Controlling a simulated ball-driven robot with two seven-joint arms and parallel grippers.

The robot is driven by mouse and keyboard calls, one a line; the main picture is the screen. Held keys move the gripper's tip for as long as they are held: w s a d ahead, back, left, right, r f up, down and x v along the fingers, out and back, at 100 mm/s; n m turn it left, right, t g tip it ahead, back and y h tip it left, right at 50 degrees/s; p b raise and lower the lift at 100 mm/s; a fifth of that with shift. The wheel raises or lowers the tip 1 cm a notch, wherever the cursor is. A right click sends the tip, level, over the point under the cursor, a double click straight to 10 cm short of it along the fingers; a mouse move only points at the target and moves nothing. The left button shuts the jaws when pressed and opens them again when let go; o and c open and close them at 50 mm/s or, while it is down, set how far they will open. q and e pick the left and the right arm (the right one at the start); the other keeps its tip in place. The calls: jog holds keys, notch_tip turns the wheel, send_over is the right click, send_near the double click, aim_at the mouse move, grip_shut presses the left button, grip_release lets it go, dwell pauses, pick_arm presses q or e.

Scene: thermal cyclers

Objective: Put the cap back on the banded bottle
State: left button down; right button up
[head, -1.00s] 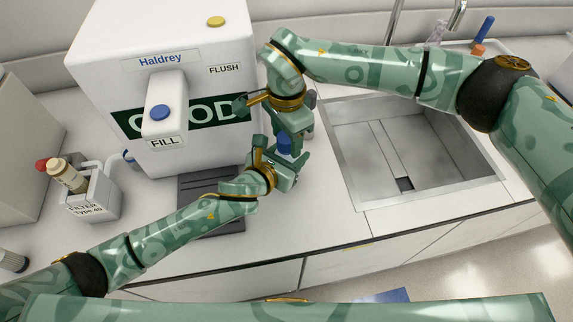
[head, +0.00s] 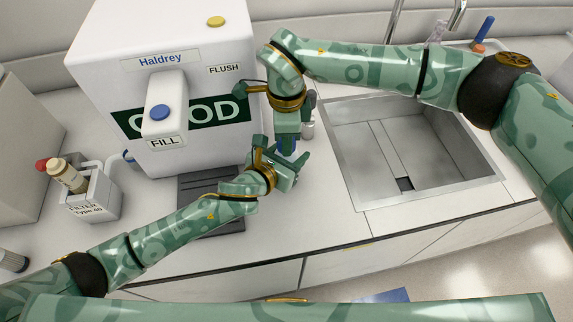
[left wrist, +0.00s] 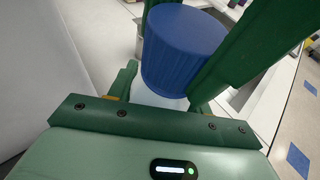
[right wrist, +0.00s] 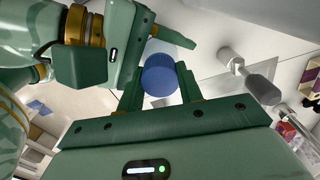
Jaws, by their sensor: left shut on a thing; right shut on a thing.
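The blue cap (head: 287,147) is between the fingers of my right gripper (head: 288,138), which is shut on it from above. In the left wrist view the cap (left wrist: 185,50) is directly over a pale bottle (left wrist: 158,97). I cannot tell whether the cap is seated or just resting. My left gripper (head: 286,166) is shut on the bottle from the side. The right wrist view shows the cap (right wrist: 160,75) between the right fingers, with my left gripper close by. Most of the bottle is hidden, and no band is visible.
The white Haldrey machine (head: 158,60) stands behind and left, with a dark tray (head: 200,187) at its foot. A steel sink (head: 368,150) lies to the right. A grey fixture (head: 308,128) stands close behind the grippers.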

jog(key=o, duration=1.1)
jog(key=shift+r, duration=2.3)
jog(key=shift+c, duration=0.6)
notch_tip(320, 180, up, 2)
jog(key=n, duration=0.3)
jog(key=r+n, duration=0.1)
jog(key=n, duration=0.2)
jog(key=shift+r, duration=0.2)
jog(key=shift+f, duration=0.1)
